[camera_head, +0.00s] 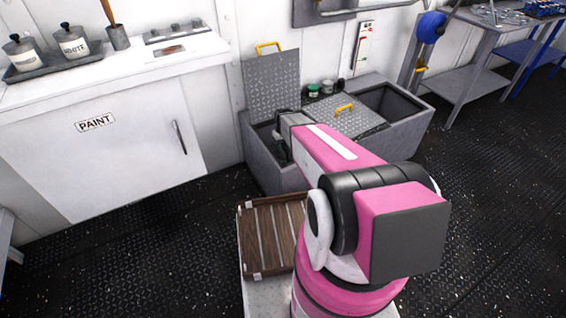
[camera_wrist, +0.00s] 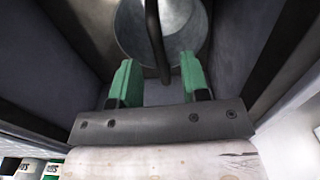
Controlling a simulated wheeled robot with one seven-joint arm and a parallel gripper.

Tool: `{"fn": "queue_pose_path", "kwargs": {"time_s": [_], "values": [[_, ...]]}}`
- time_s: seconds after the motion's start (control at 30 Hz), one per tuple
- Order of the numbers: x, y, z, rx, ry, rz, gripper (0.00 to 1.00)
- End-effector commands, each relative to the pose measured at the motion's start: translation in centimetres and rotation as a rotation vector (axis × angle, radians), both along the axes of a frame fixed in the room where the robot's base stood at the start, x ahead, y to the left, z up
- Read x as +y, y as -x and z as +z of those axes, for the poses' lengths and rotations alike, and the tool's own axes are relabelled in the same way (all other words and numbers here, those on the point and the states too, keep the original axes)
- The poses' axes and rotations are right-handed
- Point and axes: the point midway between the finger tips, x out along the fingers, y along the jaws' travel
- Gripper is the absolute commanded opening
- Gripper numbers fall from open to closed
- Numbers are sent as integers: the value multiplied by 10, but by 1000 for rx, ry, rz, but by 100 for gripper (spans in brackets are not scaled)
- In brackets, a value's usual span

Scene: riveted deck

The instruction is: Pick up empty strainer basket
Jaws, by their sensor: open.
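A light grey round vessel, likely the strainer basket (camera_wrist: 190,40), shows at the top of the wrist view, down inside a dark-walled compartment. A dark curved handle (camera_wrist: 154,35) crosses it. My gripper (camera_wrist: 159,68) is open, its two green fingers on either side of the lower end of the handle with gaps to both. I cannot tell whether the basket is empty. In the head view my gripper reaches into the left compartment of the grey bin (camera_head: 272,172), and the basket is hidden there.
The bin's left lid (camera_head: 272,82) stands raised behind the compartment. Another lid with a yellow handle (camera_head: 345,110) lies beside it, near an open right compartment (camera_head: 395,102). A wooden slatted tray (camera_head: 262,240) sits on my base. A white paint cabinet (camera_head: 110,150) stands left.

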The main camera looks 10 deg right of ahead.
Motion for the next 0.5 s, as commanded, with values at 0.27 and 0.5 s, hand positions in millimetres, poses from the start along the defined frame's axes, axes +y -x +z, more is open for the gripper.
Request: {"fn": "queue_pose_path", "kwargs": {"time_s": [0.27,0.5], "values": [[1,0,-26,0,0,0,42],[1,0,-25,-1,0,0,9]]}}
